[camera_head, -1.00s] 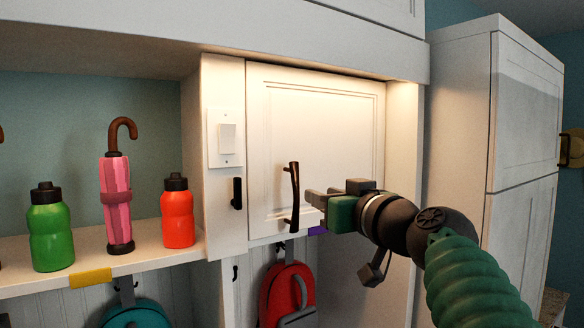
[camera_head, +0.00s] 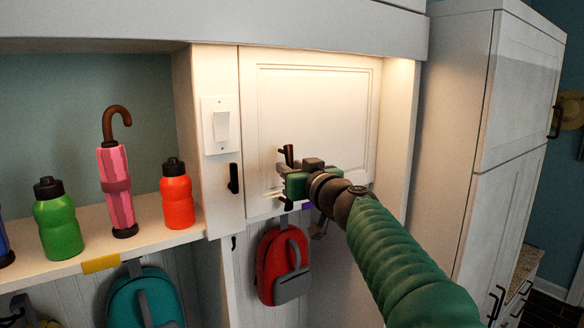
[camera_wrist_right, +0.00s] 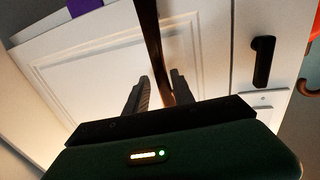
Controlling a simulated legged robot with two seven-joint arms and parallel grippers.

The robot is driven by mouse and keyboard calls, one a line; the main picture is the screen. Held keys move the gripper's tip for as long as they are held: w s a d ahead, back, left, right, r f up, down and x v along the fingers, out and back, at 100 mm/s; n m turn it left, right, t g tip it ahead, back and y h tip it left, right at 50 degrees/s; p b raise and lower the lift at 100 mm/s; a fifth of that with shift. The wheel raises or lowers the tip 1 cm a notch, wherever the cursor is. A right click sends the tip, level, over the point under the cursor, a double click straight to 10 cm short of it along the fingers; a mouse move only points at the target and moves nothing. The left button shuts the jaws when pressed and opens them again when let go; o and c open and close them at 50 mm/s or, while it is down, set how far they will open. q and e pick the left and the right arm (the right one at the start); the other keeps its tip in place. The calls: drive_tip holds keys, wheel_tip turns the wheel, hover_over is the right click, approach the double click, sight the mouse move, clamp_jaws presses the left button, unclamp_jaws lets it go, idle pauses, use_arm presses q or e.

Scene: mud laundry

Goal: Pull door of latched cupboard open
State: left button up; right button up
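The white cupboard door (camera_head: 315,115) looks shut in its frame. Its dark brown bar handle (camera_head: 288,152) is at the door's lower left; my right gripper hides most of it in the head view. My right gripper (camera_head: 278,182) is at the handle. In the right wrist view the handle (camera_wrist_right: 152,40) runs down between the two spread fingers (camera_wrist_right: 160,88), closer to the right one. A gap shows beside the left finger. Contact is not clear. A small black latch-like piece (camera_head: 233,178) is on the post left of the door. My left gripper is not in view.
A light switch (camera_head: 222,127) is on the post. A shelf (camera_head: 150,232) at left holds a red bottle (camera_head: 177,195), a pink umbrella (camera_head: 117,185) and a green bottle (camera_head: 57,220). A red backpack (camera_head: 284,265) hangs below the door. A tall white cabinet (camera_head: 480,130) stands right.

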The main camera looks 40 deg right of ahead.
drive_tip(key=shift+w+a, duration=0.15)
drive_tip(key=shift+a, duration=0.2)
clamp_jaws()
drive_tip(key=shift+d, duration=0.1)
idle(0.7)
